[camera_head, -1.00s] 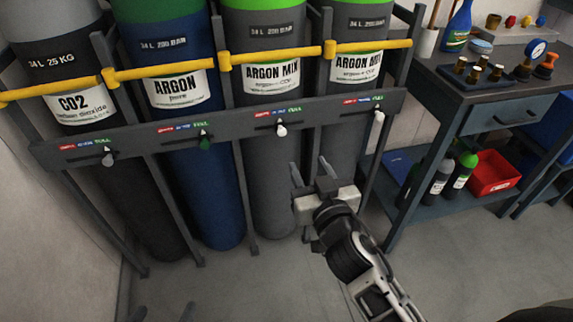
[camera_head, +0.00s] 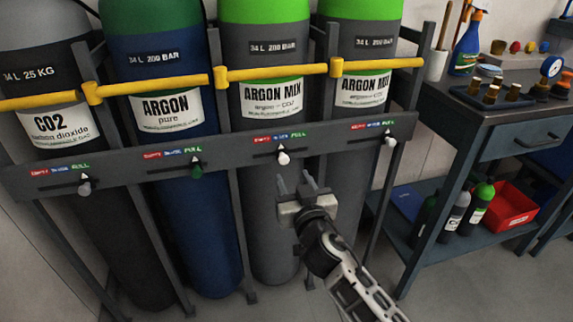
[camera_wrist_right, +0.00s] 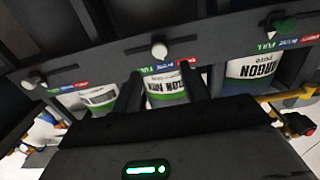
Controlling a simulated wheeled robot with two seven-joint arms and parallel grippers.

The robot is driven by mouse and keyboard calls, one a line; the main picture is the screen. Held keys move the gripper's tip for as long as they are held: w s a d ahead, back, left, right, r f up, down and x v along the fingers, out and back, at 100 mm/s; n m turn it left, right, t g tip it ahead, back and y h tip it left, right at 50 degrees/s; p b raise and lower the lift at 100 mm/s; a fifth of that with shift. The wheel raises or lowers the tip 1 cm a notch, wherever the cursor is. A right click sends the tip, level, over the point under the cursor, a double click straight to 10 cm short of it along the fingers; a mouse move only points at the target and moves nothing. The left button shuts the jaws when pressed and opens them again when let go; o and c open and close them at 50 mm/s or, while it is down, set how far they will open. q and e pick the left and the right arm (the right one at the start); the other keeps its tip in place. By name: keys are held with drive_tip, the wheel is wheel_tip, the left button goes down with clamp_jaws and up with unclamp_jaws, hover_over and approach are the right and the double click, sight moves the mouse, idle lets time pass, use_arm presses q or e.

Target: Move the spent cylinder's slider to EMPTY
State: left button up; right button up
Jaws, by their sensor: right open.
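Several gas cylinders stand in a rack with a grey slider rail (camera_head: 235,155). Each has a red, blue and green scale with a knob. On the third cylinder, ARGON MIX (camera_head: 268,200), the pale slider knob (camera_head: 283,157) sits under the scale's middle, blue part. It also shows in the right wrist view (camera_wrist_right: 160,48). The knobs of CO2 (camera_head: 84,187), ARGON (camera_head: 197,170) and the right ARGON MIX (camera_head: 389,141) sit at the green FULL end. My right gripper (camera_head: 293,177) is open and empty, just below the third knob, apart from it. My left gripper is out of view.
Yellow retaining bars (camera_head: 270,72) cross the cylinders above the rail. Rack uprights (camera_head: 230,190) stand between them. A workbench (camera_head: 465,120) with fittings and a spray bottle (camera_head: 467,40) stands right; its lower shelf holds a red bin (camera_head: 510,205).

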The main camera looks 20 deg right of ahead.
sight(284, 161)
drive_tip(key=w, duration=0.6)
drive_tip(key=shift+w+d, duration=0.25)
drive_tip(key=shift+w, duration=0.1)
clamp_jaws()
drive_tip(key=shift+a+b, duration=0.1)
drive_tip(key=shift+b, duration=0.2)
